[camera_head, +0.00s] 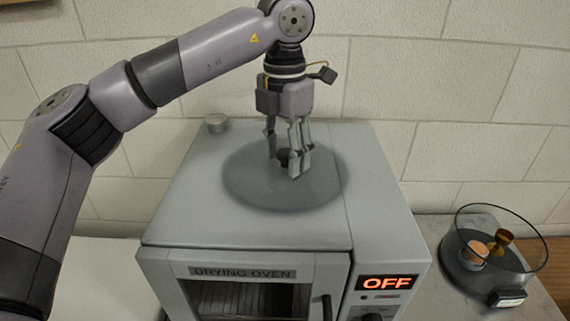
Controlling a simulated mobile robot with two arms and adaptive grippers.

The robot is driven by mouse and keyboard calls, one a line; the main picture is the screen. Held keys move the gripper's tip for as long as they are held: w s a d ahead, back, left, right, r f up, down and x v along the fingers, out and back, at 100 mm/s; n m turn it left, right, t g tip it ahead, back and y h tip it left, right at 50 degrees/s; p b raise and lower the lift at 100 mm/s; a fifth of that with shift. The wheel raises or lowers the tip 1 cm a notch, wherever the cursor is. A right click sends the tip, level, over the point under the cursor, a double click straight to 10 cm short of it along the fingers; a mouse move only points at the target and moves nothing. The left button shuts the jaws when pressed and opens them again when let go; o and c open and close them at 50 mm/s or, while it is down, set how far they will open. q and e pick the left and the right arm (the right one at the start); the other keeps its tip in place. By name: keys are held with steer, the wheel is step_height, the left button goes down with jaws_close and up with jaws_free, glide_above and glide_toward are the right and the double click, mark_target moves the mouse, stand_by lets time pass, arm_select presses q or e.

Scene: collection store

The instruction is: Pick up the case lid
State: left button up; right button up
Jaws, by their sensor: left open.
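The case lid (245,185) looks like a round, dark, see-through disc with a small dark knob at its middle. It lies flat on top of the drying oven (190,215). My left gripper (286,160) points down over the middle of the lid. Its fingers are open, with the dark knob showing between and behind the fingertips. I cannot tell whether the fingers touch the knob. My right gripper is not in view.
A round display case (470,278) with a clear wall and no cover on it stands at the right, holding small brown and orange objects. A small grey cap (215,123) sits at the oven's back left. The oven's display (387,283) reads OFF. A block wall stands close behind.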

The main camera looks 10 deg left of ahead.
arm_select(q)
steer(key=shift+c, duration=0.4)
jaws_close()
